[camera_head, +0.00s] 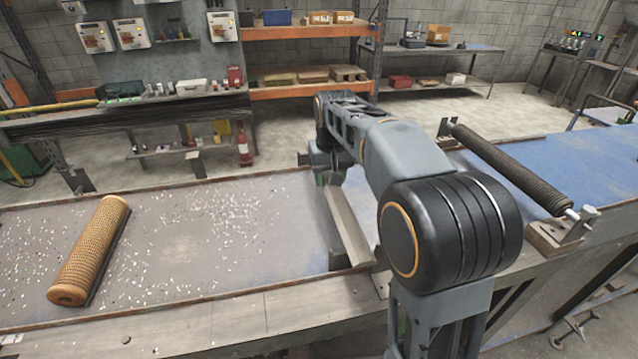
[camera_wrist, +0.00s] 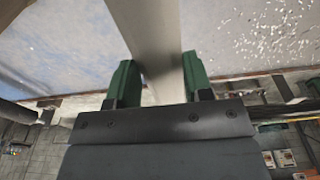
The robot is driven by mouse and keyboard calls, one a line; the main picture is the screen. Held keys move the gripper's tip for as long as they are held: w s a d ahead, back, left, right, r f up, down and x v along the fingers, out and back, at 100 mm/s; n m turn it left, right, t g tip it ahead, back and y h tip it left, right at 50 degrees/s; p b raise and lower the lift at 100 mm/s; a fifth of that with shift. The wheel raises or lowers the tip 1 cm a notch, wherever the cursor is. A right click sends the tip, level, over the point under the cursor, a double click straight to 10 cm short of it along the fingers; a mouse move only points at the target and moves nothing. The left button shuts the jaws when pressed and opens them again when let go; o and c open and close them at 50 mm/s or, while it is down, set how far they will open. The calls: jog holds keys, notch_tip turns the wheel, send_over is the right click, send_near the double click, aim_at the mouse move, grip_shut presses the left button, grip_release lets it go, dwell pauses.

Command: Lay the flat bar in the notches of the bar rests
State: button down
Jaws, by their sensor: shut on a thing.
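The flat bar (camera_head: 347,222) is a long grey metal strip left of my arm in the head view. It runs from my gripper (camera_head: 325,178) toward the table's front edge. In the wrist view the bar (camera_wrist: 150,35) passes between the two green fingers of my gripper (camera_wrist: 160,80), which is shut on it. I cannot tell whether the bar touches the table. A small grey piece (camera_head: 381,284) shows by the bar's near end, partly behind my arm; I cannot tell whether it is a bar rest. No notch shows clearly.
A tan mesh tube (camera_head: 88,252) lies on the left of the speckled table (camera_head: 215,240). A dark ribbed roller (camera_head: 510,168) spans two supports on the right, with a wooden-based near stand (camera_head: 548,236). The table between tube and bar is free of large objects.

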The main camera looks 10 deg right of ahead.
jog(key=w, duration=0.2)
jog(key=w+f+p, duration=0.1)
jog(key=w, duration=0.1)
jog(key=w+f, duration=0.1)
jog(key=w, duration=0.1)
jog(key=shift+w+d+f+p, duration=0.15)
jog(key=shift+d+f+p, duration=0.1)
jog(key=shift+p, duration=0.15)
jog(key=w+f+p, duration=0.1)
jog(key=w+f, duration=0.3)
jog(key=f, duration=0.5)
jog(key=shift+w, duration=0.25)
jog(key=shift+d, duration=0.1)
jog(key=shift+f, duration=0.15)
jog(key=c, duration=0.5)
grip_release()
